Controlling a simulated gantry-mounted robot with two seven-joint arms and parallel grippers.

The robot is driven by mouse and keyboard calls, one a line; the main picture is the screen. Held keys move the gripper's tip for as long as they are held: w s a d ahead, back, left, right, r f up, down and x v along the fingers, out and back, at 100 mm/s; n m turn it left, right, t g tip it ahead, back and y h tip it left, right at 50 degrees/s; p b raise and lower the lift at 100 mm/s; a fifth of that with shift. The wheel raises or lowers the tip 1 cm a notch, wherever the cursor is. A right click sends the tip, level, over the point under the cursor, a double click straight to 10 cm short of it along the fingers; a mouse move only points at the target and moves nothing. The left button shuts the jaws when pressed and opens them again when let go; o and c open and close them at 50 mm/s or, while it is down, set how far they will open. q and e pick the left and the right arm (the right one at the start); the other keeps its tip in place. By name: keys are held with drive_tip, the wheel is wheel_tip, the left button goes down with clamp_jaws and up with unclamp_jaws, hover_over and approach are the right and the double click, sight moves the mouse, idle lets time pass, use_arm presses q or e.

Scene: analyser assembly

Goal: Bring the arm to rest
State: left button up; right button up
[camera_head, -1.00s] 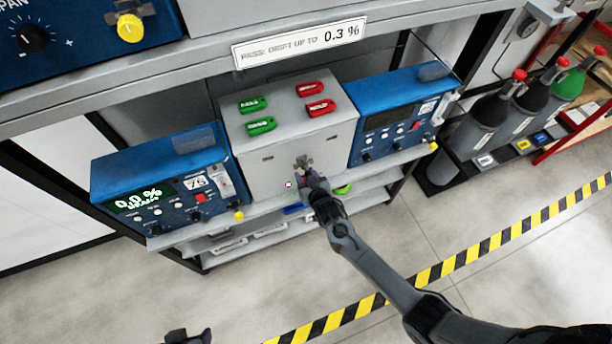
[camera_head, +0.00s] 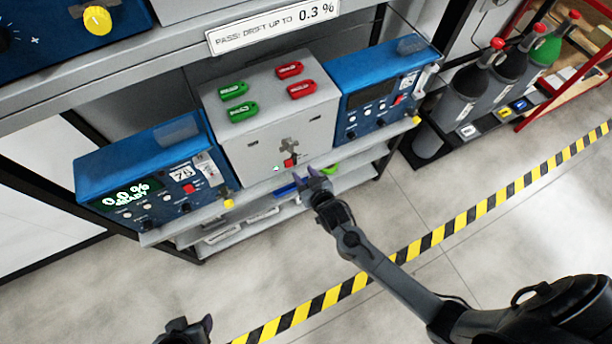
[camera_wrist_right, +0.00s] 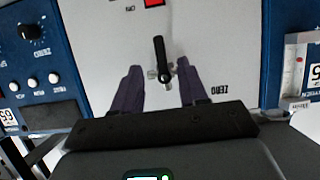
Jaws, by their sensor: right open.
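My right gripper (camera_head: 313,176) is open and empty, in front of and a little below the grey box (camera_head: 255,150), apart from it. In the right wrist view my right gripper's two purple-grey fingers (camera_wrist_right: 160,84) are spread, with a black valve handle (camera_wrist_right: 161,58) showing between them on the box's front panel. That handle also shows in the head view (camera_head: 290,148), clear of the fingers.
A blue analyser (camera_head: 130,165) reading 0.0 % stands left of the box, another blue analyser (camera_head: 385,80) right of it. Green tags (camera_head: 235,90) and red tags (camera_head: 301,90) lie on the box. Gas cylinders (camera_head: 466,95) stand at right. The floor (camera_head: 450,280) before the shelf is free.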

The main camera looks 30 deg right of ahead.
drive_tip(key=shift+s+r, duration=0.15)
drive_tip(key=shift+s, duration=0.3)
drive_tip(key=s+f, duration=0.3)
drive_tip(key=s, duration=0.1)
drive_tip(key=s+d+r+n+g, duration=0.1)
drive_tip(key=s+r+g, duration=0.45)
drive_tip(key=s, duration=0.45)
drive_tip(key=s+d+r+n+g, duration=0.1)
drive_tip(key=s+r+g, duration=0.45)
drive_tip(key=s, duration=0.45)
wheel_tip(320, 180, up, 16)
drive_tip(key=t+p, duration=0.1)
drive_tip(key=p, duration=1.4)
drive_tip(key=shift+w+a+y, duration=0.25)
drive_tip(key=shift+y, duration=0.05)
drive_tip(key=shift+f, duration=0.1)
